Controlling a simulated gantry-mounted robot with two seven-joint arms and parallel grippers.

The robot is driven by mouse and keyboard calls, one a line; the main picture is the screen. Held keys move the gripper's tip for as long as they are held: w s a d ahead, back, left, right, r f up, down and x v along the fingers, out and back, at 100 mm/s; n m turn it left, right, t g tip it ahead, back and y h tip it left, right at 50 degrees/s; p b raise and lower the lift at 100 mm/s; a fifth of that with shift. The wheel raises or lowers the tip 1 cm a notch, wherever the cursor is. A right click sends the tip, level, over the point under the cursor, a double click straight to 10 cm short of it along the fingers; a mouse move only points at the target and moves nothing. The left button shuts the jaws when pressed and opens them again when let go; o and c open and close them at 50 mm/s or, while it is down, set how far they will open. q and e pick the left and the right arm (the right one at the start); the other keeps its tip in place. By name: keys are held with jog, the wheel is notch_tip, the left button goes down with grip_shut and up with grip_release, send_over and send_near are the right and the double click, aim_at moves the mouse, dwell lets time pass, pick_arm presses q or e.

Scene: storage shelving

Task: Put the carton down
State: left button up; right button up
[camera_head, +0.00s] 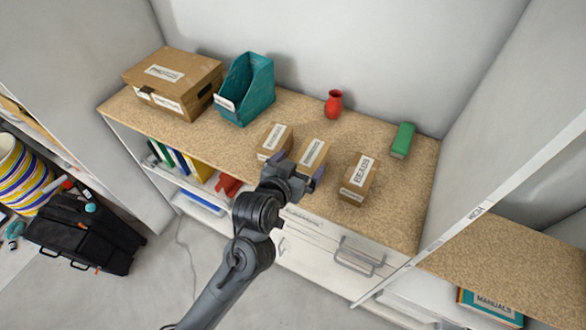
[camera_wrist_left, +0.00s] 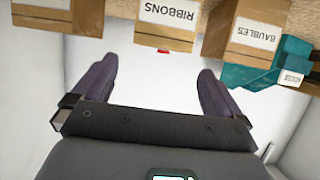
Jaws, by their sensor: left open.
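Three small brown cartons stand in a row on the tan cabinet top (camera_head: 230,138). In the head view they are the left carton (camera_head: 272,142), the middle carton (camera_head: 312,153) and the right carton (camera_head: 359,177), labelled BEADS. In the left wrist view the middle carton is labelled RIBBONS (camera_wrist_left: 155,30) and the left one BAUBLES (camera_wrist_left: 245,30). My left gripper (camera_head: 296,174) is open and empty at the front of the RIBBONS carton. In the wrist view its fingers (camera_wrist_left: 158,70) are spread, with a gap to that carton. My right gripper is out of view.
A large labelled box (camera_head: 172,85) and a teal file holder (camera_head: 246,88) stand at the back left. A red vase (camera_head: 333,104) and a green block (camera_head: 402,140) stand behind the cartons. A wall closes the right side. Bare top lies right of BEADS.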

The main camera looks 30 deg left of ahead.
pick_arm(q)
jog(key=s+a+f+g, duration=0.1)
jog(key=s+f+g, duration=0.2)
jog(key=s, duration=0.6)
jog(key=s+a+f+m+g, duration=0.1)
jog(key=s+f+g, duration=0.2)
jog(key=s+f, duration=0.5)
jog(key=s+a+f+g, duration=0.1)
jog(key=s+f+g, duration=0.3)
jog(key=s, duration=0.6)
notch_tip(320, 180, down, 2)
jog(key=shift+a+f+m+p, duration=0.1)
jog(key=shift+a+m+p, duration=0.1)
jog(key=shift+m+p, duration=0.2)
notch_tip(320, 180, up, 17)
jog(key=p, duration=1.7)
